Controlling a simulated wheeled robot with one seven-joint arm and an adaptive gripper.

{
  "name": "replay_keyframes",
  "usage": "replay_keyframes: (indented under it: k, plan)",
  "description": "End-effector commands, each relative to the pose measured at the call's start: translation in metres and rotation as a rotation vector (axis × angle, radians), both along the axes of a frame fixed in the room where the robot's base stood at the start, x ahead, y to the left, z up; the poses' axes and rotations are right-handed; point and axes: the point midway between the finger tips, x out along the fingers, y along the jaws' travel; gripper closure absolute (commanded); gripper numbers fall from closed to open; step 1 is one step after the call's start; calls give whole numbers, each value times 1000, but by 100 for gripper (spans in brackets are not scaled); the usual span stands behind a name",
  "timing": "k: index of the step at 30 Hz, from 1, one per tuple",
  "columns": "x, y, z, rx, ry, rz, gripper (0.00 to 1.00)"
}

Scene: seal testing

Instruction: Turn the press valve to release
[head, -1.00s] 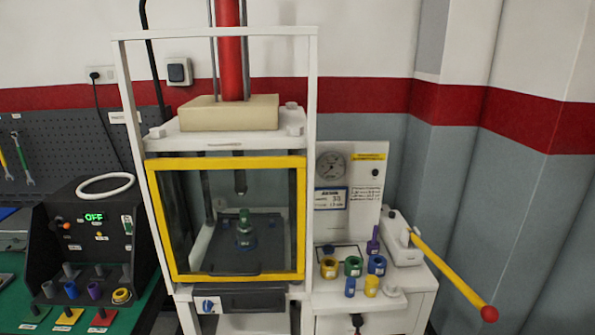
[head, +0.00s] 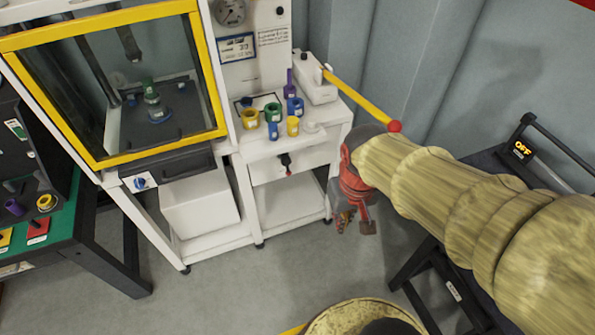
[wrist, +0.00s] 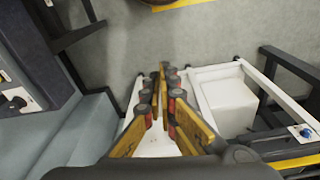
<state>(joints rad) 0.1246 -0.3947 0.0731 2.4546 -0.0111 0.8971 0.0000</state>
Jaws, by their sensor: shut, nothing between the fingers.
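The press with a yellow-framed window (head: 212,70) stands at the left in the head view. A small black valve-like handle with a red tip (head: 285,160) is on the front of the white side cabinet (head: 262,172). A blue and white knob (head: 140,182) sits on the press front; it also shows in the wrist view (wrist: 305,132). I cannot tell by label which is the valve. My gripper (head: 354,220) hangs to the right of the cabinet, pointing down, apart from both controls. In the wrist view its fingers (wrist: 166,75) are shut and empty.
A yellow pump lever with a red end (head: 362,99) juts out above my gripper. Several coloured cups (head: 272,112) stand on the cabinet top. Grey floor (head: 270,280) is clear in front of the press.

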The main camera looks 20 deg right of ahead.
Motion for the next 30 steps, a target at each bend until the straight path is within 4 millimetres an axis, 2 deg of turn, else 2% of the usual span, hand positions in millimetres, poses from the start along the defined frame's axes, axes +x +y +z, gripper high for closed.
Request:
replay_keyframes:
  k: [1, 6, 14, 24, 30]
  plan:
    - [3, -6, -17, 2, 48, -12, 100]
    - [23, -28, -68, -4, 133, -44, 100]
    - [62, -65, -162, -17, 166, -123, 100]
    - [111, -105, -307, -7, 64, -267, 100]
    - [138, -115, -396, 44, -72, -378, 100]
